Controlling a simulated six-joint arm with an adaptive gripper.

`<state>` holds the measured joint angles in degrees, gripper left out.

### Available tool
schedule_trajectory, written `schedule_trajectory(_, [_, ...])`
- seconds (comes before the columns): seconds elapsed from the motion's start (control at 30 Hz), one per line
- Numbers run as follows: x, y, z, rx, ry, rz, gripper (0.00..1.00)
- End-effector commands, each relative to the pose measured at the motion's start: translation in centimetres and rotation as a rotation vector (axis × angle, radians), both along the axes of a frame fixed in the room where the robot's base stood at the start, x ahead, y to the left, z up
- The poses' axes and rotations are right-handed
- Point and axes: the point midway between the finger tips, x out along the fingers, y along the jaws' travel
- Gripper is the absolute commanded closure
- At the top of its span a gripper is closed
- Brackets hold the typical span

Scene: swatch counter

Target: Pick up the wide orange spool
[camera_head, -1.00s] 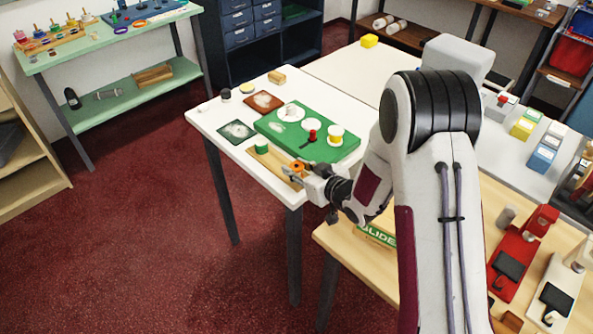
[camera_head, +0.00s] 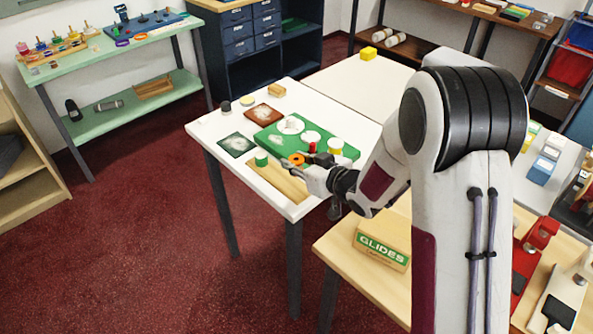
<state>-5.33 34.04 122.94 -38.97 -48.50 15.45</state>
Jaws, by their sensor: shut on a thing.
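The orange spool (camera_head: 297,158) is small in the head view, with a dark hole in its middle. My gripper (camera_head: 299,164) is shut on it and holds it above the white table (camera_head: 215,128), near the edge of the green mat (camera_head: 268,139). The fingers and arm hide part of the spool. A green spool (camera_head: 261,158) stands on the wooden board (camera_head: 283,182), left of my gripper. A small red piece (camera_head: 312,147) stands on the green mat just behind my gripper.
White discs (camera_head: 291,124) and a yellow-and-white piece (camera_head: 335,146) are on the mat. A dark patterned square (camera_head: 236,145) and a brown one (camera_head: 263,114) lie to its left. A GLIDES box (camera_head: 382,246) stands on the wooden table in front.

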Motion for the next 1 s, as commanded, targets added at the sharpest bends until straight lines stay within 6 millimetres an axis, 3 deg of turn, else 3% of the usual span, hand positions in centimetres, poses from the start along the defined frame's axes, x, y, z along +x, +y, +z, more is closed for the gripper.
schedule_trajectory(0.33, [0.0,0.0,2.7,-0.001,-0.001,0.0,0.89])
schedule_trajectory(1.0, [0.0,0.0,2.9,0.0,0.0,0.0,0.89])
